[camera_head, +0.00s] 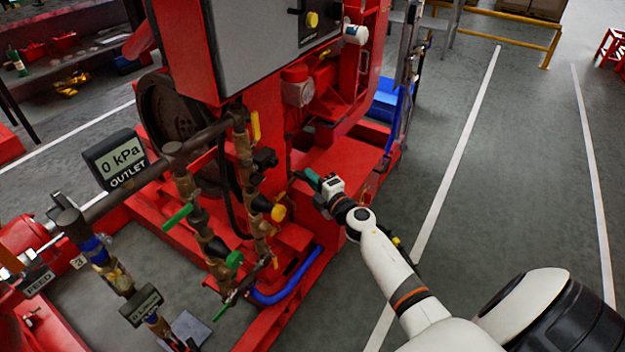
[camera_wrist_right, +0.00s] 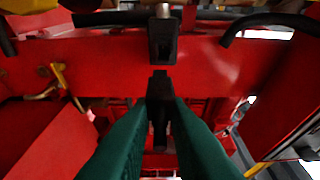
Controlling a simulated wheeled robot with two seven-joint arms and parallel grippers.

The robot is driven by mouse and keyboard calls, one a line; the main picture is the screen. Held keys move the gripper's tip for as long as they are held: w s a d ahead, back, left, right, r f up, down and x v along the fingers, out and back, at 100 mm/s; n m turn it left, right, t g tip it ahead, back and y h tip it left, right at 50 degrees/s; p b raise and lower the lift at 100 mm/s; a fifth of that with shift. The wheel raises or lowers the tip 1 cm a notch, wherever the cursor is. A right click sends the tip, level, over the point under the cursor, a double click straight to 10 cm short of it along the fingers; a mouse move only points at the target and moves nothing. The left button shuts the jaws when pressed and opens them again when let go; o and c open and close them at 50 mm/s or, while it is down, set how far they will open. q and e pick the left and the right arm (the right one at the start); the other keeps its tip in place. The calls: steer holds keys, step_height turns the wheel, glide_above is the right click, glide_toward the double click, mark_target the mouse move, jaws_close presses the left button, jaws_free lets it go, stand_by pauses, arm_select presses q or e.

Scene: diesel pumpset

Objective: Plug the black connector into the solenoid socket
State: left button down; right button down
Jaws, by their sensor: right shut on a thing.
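My right gripper (camera_head: 308,177) reaches in from the right in the head view, its green fingers pointing left toward the pipework. In the right wrist view the green fingers (camera_wrist_right: 160,125) are shut on the black connector (camera_wrist_right: 160,88), which stands out beyond the fingertips. A black socket piece (camera_wrist_right: 163,42) with a metal top is straight ahead of the connector, nearly in line with it. A narrow gap seems to show between them. In the head view a black block (camera_head: 265,159) sits on the pipework left of the fingertips; the held connector is too small to make out there.
The red pump frame (camera_head: 340,160) lies behind and below the gripper. Brass valves with an orange knob (camera_head: 278,212) and green handles (camera_head: 177,217) stand to the left. A blue hose (camera_head: 285,290) curves below. The grey floor at right is open.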

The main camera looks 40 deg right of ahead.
mark_target(300, 176)
steer(key=shift+s+r, duration=0.25)
steer(key=shift+s, duration=0.15)
arm_select(q)
steer(key=shift+s, duration=0.25)
steer(key=shift+s, duration=0.1)
